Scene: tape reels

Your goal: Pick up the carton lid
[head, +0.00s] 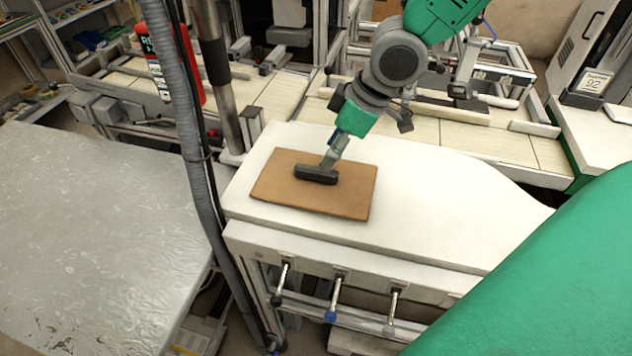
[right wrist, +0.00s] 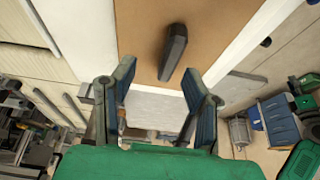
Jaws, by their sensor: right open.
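The carton lid is a flat brown board (head: 275,185) with a dark bar-shaped handle (head: 316,174) on top. It lies on the white table, near the table's left end. In the right wrist view the brown board (right wrist: 215,30) and the dark handle (right wrist: 175,48) show ahead of the fingers. My right gripper (head: 332,157) comes down from above, close to the handle. In the wrist view its two fingers (right wrist: 160,72) are apart, with the handle's near end showing in the gap between them. I cannot tell whether they touch the handle. My left gripper is not in view.
The white table (head: 430,205) is clear to the right of the lid. A grey hose and a metal post rise just left of it. A grey shiny surface (head: 90,240) lies further left. Conveyors (head: 460,140) and a red bottle (head: 165,60) stand behind.

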